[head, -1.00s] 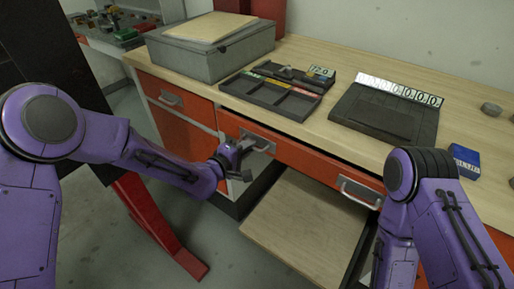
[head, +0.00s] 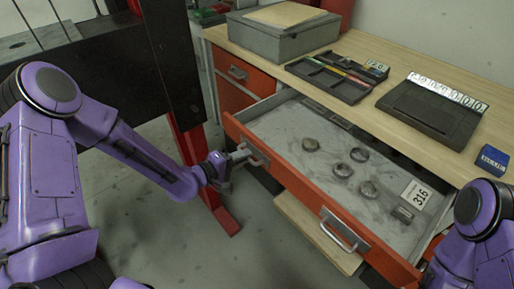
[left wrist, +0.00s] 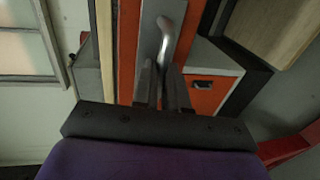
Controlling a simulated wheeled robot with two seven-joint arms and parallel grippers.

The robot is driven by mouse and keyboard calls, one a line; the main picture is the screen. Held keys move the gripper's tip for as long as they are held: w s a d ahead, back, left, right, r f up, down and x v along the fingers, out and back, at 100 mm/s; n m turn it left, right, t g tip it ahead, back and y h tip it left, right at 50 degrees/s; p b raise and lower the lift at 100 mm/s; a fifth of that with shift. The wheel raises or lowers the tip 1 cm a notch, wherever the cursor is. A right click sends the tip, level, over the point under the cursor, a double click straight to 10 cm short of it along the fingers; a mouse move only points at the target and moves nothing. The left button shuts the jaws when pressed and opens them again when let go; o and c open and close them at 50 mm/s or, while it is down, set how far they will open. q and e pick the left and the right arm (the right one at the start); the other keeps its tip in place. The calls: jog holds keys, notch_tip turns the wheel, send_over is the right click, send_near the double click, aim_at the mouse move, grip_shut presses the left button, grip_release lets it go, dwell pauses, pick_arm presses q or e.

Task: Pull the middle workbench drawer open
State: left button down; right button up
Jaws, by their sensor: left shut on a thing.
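The middle workbench drawer (head: 292,188) has an orange front and stands well out from the bench. Its grey inside shows several dark round pieces, a label card marked 316 and a small dark block. The front carries two metal handles. My left gripper (head: 238,158) is shut on the left drawer handle (head: 257,155); in the left wrist view its fingers (left wrist: 163,80) are around the handle bar (left wrist: 168,38). The right drawer handle (head: 344,232) is free. My right arm shows at the lower right, but its gripper is out of view.
The wooden bench top (head: 373,123) carries a grey box (head: 282,35), a divided dark tray (head: 327,82), a black pad (head: 430,112) and a blue box (head: 490,162). A low wooden shelf (head: 300,230) is under the drawer. A red post (head: 195,150) stands left of my gripper.

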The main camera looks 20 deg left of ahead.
pick_arm(q)
jog(key=shift+f+p+v, duration=0.2)
jog(key=shift+v, duration=0.7)
jog(key=shift+f+p+v, duration=0.15)
jog(key=shift+p+v, duration=0.05)
jog(key=shift+v, duration=0.7)
jog(key=c, duration=1.2)
grip_release()
jog(key=p+v, duration=0.1)
jog(key=v, duration=0.9)
jog(key=shift+s+a+r, duration=0.1)
jog(key=shift+s+a, duration=0.1)
